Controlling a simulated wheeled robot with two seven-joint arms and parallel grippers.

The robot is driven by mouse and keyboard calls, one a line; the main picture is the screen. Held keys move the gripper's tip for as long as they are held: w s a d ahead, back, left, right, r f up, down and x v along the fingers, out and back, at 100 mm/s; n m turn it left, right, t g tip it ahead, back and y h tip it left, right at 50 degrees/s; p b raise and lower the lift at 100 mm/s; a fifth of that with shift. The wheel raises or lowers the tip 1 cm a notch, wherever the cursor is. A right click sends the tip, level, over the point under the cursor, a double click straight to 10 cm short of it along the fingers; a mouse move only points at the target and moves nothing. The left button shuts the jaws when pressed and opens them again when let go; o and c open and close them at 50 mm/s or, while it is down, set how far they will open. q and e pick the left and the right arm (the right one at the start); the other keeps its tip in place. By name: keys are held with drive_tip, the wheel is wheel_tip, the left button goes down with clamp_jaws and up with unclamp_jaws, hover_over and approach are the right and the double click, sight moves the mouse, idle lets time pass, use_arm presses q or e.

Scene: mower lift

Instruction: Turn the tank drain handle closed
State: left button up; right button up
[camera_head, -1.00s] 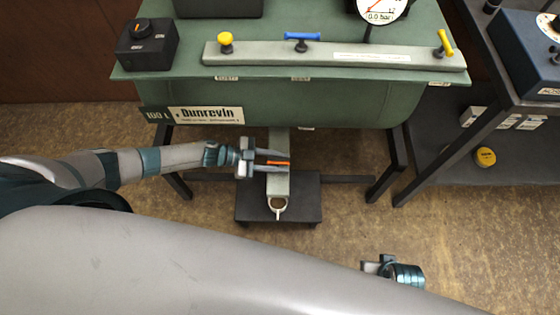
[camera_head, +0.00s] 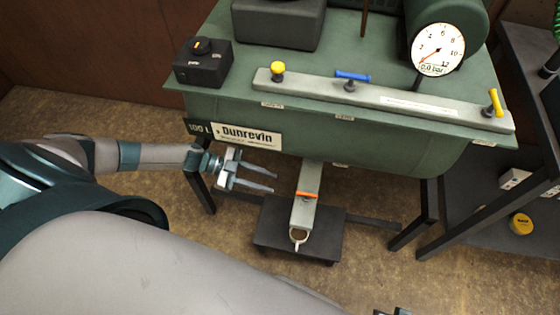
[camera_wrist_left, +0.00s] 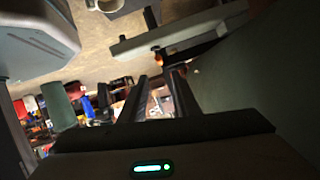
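The orange tank drain handle (camera_head: 307,195) lies crosswise on the pale grey drain bar (camera_head: 304,212) under the green tank (camera_head: 330,140). My left gripper (camera_head: 273,183) is open and empty. Its two fingers point right toward the handle, with a gap between the fingertips and the handle. In the left wrist view, the fingers (camera_wrist_left: 156,92) are apart with nothing between them. The grey bar (camera_wrist_left: 185,28) crosses above them, and an orange spot (camera_wrist_left: 159,60) of the handle shows at its lower edge. Only a sliver of my right gripper (camera_head: 392,311) shows at the bottom edge.
A black tray (camera_head: 270,225) with a pale ring (camera_head: 298,237) above it sits below the bar. Dark tank legs (camera_head: 430,205) stand on both sides. Yellow and blue valve handles, including the blue one (camera_head: 352,75), and a gauge (camera_head: 438,50) are on top. Floor is clear in front.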

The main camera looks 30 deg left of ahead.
use_arm(q)
drive_tip(key=shift+v, duration=1.05)
